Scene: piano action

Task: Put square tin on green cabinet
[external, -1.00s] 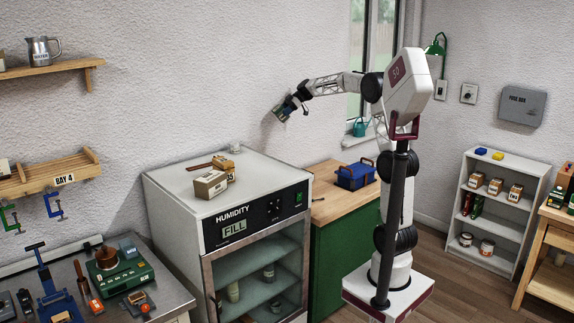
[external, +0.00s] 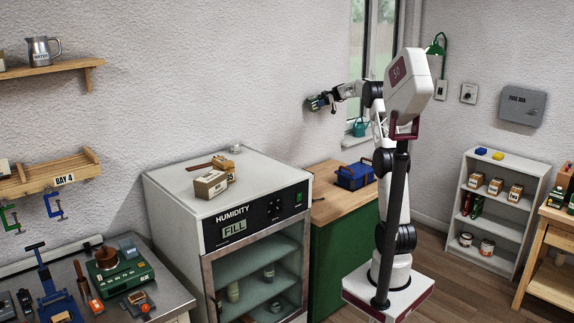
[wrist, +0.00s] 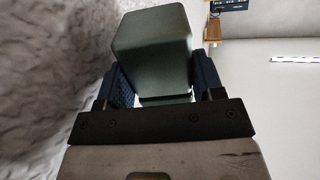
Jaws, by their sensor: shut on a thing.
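A dark green square tin (wrist: 152,45) fills the upper middle of the wrist view, gripped between blue padded fingers. My gripper (external: 316,103) is shut on it and holds it in the air, in front of the wall and left of the window. In the external view the tin is too small to tell clearly from the fingers. The green cabinet (external: 340,262) stands on the floor between the humidity cabinet and my base. Its wooden top (external: 325,208) is lower than my gripper, and my arm stands in front of its right part.
A blue case (external: 355,176) with brown straps sits at the back of the wooden top; the front left of that top looks bare. The humidity cabinet (external: 222,215), with small boxes on it, is to the left. A teal watering can (external: 361,127) stands on the windowsill.

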